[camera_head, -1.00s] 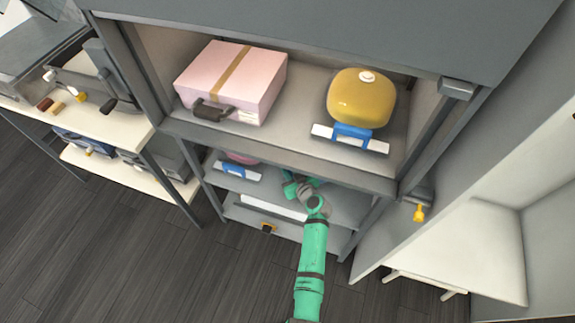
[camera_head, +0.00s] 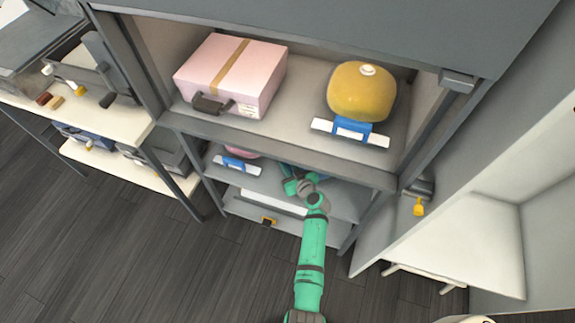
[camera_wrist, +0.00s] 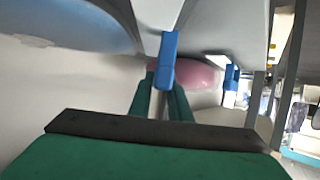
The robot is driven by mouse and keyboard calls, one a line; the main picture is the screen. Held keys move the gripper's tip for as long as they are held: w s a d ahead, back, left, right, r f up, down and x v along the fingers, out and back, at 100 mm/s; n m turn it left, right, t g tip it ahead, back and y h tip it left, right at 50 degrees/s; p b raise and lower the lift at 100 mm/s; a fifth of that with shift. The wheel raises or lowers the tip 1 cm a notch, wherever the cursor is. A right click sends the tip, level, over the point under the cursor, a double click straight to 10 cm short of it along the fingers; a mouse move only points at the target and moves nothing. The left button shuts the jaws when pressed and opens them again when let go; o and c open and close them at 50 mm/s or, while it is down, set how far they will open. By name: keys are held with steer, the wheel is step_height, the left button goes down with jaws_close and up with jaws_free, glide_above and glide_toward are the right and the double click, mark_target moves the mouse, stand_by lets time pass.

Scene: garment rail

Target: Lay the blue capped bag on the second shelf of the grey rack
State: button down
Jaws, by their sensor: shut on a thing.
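The blue capped bag (camera_wrist: 70,22) shows in the wrist view at the upper left, with a pale cap at its left. My gripper (camera_wrist: 160,92) is shut on the blue handle piece (camera_wrist: 163,60) beside the bag. In the head view my gripper (camera_head: 300,185) reaches into the second shelf (camera_head: 268,182) of the grey rack (camera_head: 290,152), under the top shelf. The bag is hidden there. I cannot tell whether it touches the shelf.
A pink bag (camera_head: 240,154) with a blue-and-white holder (camera_head: 237,164) lies left on the second shelf. A pink case (camera_head: 232,75) and a yellow capped bag (camera_head: 361,93) sit on the top shelf. A side table (camera_head: 125,120) stands left.

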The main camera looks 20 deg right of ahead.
steer(key=shift+f, duration=0.25)
steer(key=c, duration=1.6)
jaws_free()
steer(key=shift+o, duration=0.2)
steer(key=shift+f, duration=0.1)
steer(key=shift+f, duration=0.1)
steer(key=shift+s, duration=0.1)
steer(key=v, duration=1)
steer(key=shift+s+d+r, duration=0.1)
steer(key=shift+s+r, duration=0.15)
